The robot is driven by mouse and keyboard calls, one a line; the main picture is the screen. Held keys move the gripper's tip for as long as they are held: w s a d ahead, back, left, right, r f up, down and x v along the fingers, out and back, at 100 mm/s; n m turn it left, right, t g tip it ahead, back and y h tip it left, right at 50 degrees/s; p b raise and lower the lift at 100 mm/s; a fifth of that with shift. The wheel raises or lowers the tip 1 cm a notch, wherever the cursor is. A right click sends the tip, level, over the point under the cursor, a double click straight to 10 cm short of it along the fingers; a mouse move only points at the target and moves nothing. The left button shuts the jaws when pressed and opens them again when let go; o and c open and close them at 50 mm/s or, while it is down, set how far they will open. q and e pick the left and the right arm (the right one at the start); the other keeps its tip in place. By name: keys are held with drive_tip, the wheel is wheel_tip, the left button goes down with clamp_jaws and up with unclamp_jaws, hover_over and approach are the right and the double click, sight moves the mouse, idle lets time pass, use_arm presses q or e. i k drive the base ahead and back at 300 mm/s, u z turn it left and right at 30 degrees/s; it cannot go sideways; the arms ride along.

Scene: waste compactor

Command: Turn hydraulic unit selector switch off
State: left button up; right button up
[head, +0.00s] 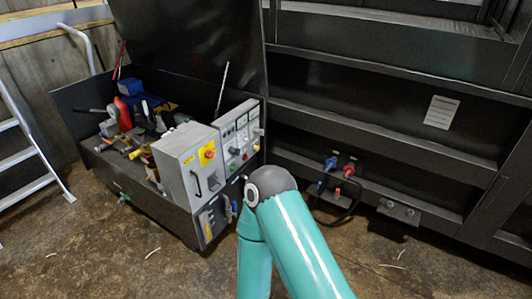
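The hydraulic unit (150,205) is a dark open-topped cabinet at the left centre, with pumps, hoses and fittings inside. A grey control box (178,160) on its right side has a red rotary switch on a yellow plate (208,153) and a black handle. Behind it stands a grey panel (228,130) with gauges and small knobs, including a red one. I cannot tell which knob is the selector switch or how it is set. One of my teal arms rises from the bottom, its bend in front of the cabinet's right side. Neither gripper shows.
A dark ribbed compactor wall (350,112) fills the right, with blue and red plugs (331,163) and cables low on it. A white paper label (441,112) is above. A ladder (28,140) stands at far left. Brown floor (110,265) in front is mostly clear.

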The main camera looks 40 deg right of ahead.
sight(237, 152)
drive_tip(key=u, duration=1.55)
drive_tip(key=i, duration=0.1)
drive_tip(key=z, duration=2.65)
drive_tip(key=k, duration=0.85)
drive_tip(key=z, duration=0.2)
drive_tip(key=i, duration=0.95)
drive_tip(key=u, duration=0.35)
drive_tip(key=i, duration=1.6)
drive_tip(key=u, duration=0.1)
